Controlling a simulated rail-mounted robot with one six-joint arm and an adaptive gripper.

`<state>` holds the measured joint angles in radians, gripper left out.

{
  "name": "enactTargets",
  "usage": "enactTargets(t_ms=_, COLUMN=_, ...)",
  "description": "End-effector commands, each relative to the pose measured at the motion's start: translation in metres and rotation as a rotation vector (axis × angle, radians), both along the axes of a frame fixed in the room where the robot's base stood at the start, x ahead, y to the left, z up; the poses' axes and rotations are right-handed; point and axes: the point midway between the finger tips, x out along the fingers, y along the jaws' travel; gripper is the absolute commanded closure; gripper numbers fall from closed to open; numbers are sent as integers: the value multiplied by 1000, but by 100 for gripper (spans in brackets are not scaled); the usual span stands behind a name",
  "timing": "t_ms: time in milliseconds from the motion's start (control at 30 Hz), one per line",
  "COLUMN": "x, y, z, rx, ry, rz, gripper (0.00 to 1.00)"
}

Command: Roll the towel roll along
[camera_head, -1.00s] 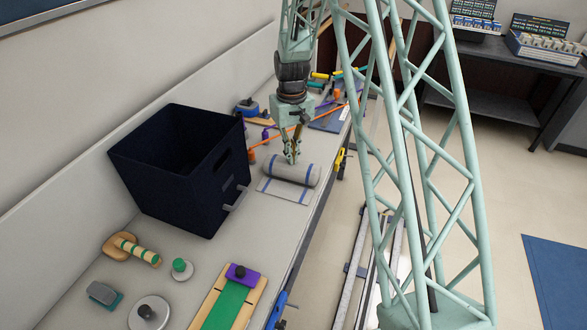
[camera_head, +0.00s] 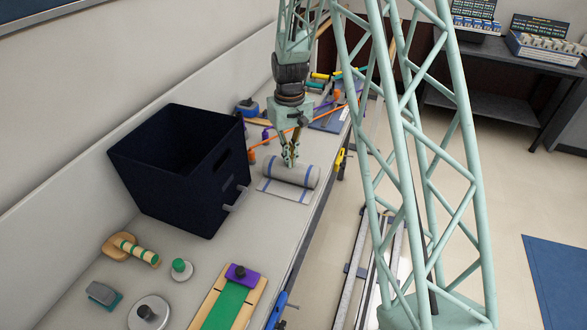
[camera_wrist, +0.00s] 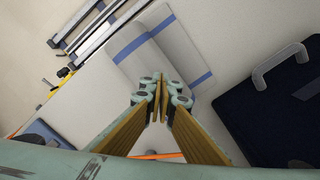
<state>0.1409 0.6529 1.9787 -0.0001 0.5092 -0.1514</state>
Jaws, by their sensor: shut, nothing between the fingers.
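The towel roll (camera_head: 297,175) is a grey roll with blue stripes on the bench. Its flat loose end (camera_head: 283,189) lies toward the camera. My gripper (camera_head: 290,163) points down at the far upper side of the roll, near its middle, with its fingers closed and empty. In the wrist view the fingertips (camera_wrist: 160,82) meet right beside the roll (camera_wrist: 148,58) and partly cover it. I cannot tell whether they touch it.
A dark blue bin (camera_head: 180,170) stands to the left of the towel. Orange rods and pegs (camera_head: 285,133) lie behind my gripper. A yellow clamp (camera_head: 340,160) is on the bench edge at right. Bench surface between the towel and the purple-topped board (camera_head: 236,295) is clear.

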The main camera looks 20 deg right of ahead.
Motion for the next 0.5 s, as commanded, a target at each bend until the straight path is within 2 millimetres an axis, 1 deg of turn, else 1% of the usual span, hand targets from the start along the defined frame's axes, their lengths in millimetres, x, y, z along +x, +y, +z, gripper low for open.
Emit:
enactTargets(t_ms=33, x=-2, y=0, z=-3, rx=1, ry=6, rz=0, gripper=100)
enactTargets(t_ms=267, x=-3, y=0, z=-3, rx=1, ry=6, rz=0, gripper=100)
enactTargets(t_ms=500, x=-8, y=5, z=-3, rx=1, ry=5, rz=1, gripper=100)
